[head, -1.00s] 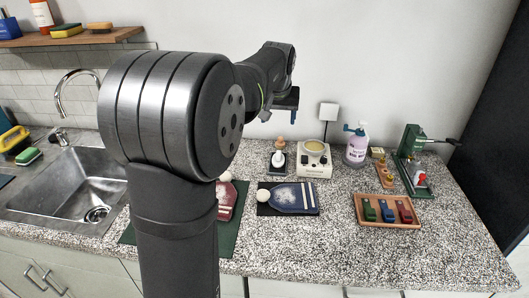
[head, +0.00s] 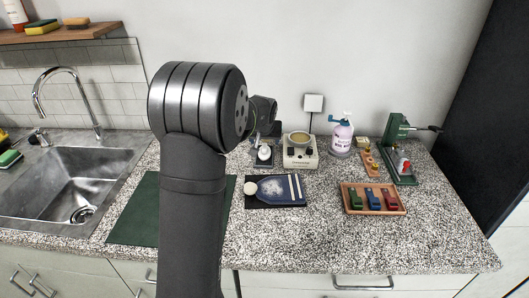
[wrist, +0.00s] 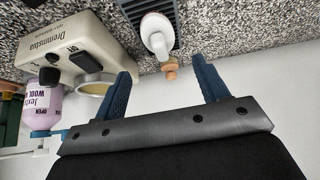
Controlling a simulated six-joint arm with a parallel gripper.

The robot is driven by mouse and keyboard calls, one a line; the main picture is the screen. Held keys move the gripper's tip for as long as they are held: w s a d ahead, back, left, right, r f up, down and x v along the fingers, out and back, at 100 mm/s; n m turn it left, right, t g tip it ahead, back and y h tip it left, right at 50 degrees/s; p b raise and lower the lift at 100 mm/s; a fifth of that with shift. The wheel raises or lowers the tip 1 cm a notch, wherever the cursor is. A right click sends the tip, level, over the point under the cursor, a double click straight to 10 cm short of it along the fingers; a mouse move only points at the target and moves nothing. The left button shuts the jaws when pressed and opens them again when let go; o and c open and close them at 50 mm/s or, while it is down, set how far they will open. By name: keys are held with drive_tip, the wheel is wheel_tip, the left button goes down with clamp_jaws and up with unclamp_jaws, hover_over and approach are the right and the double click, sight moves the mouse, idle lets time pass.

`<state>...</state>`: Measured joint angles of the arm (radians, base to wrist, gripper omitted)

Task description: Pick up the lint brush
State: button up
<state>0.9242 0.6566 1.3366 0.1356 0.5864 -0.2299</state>
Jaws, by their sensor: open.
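What I take to be the lint brush has a white rounded body and a wooden knob; it rests on a dark ridged pad (wrist: 132,10). In the wrist view the lint brush (wrist: 155,36) lies just beyond the gap between my fingers, with its knob end toward me. It also shows in the head view (head: 264,153), left of the white warmer. My gripper (wrist: 162,68) is open, its blue fingers apart and nothing held between them. In the head view my arm hides most of the gripper.
The white warmer (head: 300,158) stands close on the right of the brush, with a lilac bottle (head: 342,138) beyond it. A blue paddle-shaped piece (head: 272,189) lies on a dark mat in front. A wooden tray (head: 375,211) and green press (head: 398,150) stand further right.

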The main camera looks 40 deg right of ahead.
sight(264, 146)
drive_tip(key=shift+x, duration=3.4)
drive_tip(key=shift+a, duration=0.1)
drive_tip(key=c, duration=1.1)
drive_tip(key=shift+r, duration=0.1)
drive_tip(key=shift+r, duration=0.6)
wheel_tip(264, 146, up, 3)
drive_tip(key=shift+f, duration=0.1)
drive_tip(key=s+r, duration=0.2)
drive_tip(key=s, duration=0.1)
drive_tip(key=s+d+r, duration=0.1)
drive_tip(key=s+r, duration=0.1)
drive_tip(key=s, duration=0.2)
drive_tip(key=s+d+r, duration=0.1)
drive_tip(key=s+r, duration=0.1)
drive_tip(key=s, duration=0.2)
drive_tip(key=shift+s+r, duration=0.25)
drive_tip(key=shift+r, duration=0.15)
